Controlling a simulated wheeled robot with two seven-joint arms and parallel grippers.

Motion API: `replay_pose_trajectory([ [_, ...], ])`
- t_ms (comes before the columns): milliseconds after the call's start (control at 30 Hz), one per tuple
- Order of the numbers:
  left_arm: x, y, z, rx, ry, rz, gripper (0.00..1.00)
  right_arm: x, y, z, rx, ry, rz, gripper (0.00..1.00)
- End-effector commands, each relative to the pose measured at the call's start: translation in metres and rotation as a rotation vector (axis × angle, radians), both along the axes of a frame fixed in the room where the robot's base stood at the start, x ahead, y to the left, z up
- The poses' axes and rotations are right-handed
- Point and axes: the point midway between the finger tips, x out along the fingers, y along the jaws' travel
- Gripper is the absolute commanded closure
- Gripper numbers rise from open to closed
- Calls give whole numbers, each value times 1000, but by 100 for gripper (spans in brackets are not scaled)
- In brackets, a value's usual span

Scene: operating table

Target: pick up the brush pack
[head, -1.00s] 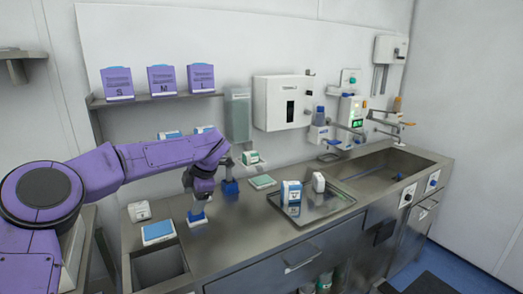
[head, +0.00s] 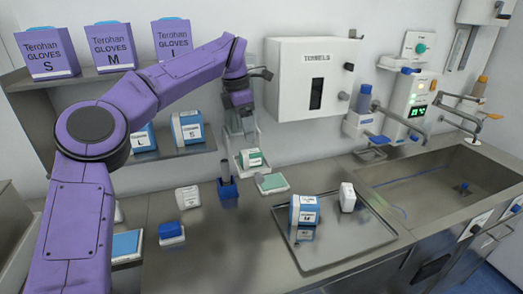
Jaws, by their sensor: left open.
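No readable label names the brush pack. A small green-and-white pack (head: 251,159) sits at the foot of the translucent wall dispenser and looks like a possible one. A flat green-topped pack (head: 272,183) lies on the counter just below it. My left gripper (head: 245,128) hangs pointing down in front of the dispenser, above the small green-and-white pack and apart from it. It is open with nothing seen between its fingers; the fingertips are small and hard to make out. My right gripper is out of view.
A steel tray (head: 345,256) holds a blue-and-white box (head: 304,212) and a white item (head: 347,197). A blue holder (head: 227,188), a blue-topped block (head: 171,233) and a white box (head: 188,197) stand on the counter. Glove boxes (head: 110,47) line the shelf; a sink (head: 440,190) is right.

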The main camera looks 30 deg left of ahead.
Motion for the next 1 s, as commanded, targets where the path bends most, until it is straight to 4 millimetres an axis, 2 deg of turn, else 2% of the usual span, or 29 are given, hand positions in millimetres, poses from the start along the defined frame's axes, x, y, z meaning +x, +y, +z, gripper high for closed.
replay_pose_trajectory([
  [100,0,1,-5,-3,0,1,28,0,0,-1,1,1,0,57],
  [300,0,2,-41,-5,3,8,28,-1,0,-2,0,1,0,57],
  [467,2,1,-59,-3,2,11,28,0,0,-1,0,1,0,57],
  [700,7,-5,-98,-2,2,7,28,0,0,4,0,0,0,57],
  [967,8,-6,-104,-2,-1,8,28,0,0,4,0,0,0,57],
  [1000,8,-6,-104,-2,-1,7,37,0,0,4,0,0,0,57],
])
